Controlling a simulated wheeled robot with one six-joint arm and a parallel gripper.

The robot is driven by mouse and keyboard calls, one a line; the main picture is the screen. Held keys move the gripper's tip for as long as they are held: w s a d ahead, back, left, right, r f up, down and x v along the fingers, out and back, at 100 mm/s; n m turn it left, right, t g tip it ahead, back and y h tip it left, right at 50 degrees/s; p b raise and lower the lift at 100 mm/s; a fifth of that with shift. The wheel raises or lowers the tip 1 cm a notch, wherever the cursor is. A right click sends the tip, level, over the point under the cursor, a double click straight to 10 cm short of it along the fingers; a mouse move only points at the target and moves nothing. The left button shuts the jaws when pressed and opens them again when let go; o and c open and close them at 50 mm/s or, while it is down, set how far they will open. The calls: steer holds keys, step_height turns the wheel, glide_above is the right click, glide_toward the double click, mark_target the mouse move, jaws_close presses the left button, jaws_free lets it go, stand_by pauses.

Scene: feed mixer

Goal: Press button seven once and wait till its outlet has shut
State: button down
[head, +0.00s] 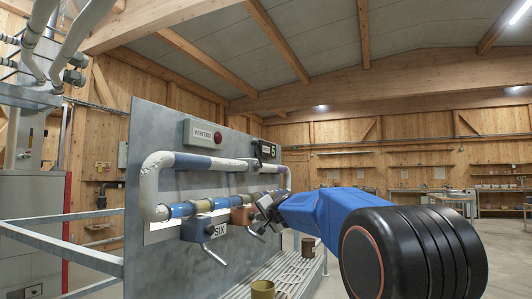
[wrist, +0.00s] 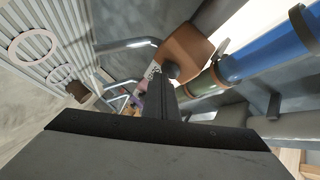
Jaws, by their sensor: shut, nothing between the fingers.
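The grey panel (head: 150,120) carries a pipe with outlet boxes. A blue-grey box (head: 196,228) has a lever spout and a plate reading SIX. To its right is an orange-brown box (head: 242,214) with its own lever spout; no number seven is readable. My gripper (head: 266,206) is shut and empty, right beside the orange-brown box. In the wrist view my gripper (wrist: 160,78) points at the orange-brown box (wrist: 187,48), its tip overlapping a dark round knob (wrist: 172,70) there. I cannot tell whether they touch. Whether the outlet is open is unclear.
A sign (head: 203,133) reading VENTED has a red lamp, and a display (head: 266,150) shows a green 5. A metal rail (head: 60,246) runs at left.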

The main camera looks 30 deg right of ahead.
steer(key=shift+w+a, duration=0.25)
steer(key=shift+w, duration=0.05)
stand_by(0.4)
stand_by(0.6)
steer(key=shift+s, duration=0.2)
steer(key=s+d, duration=0.4)
steer(key=shift+s, duration=0.4)
stand_by(0.6)
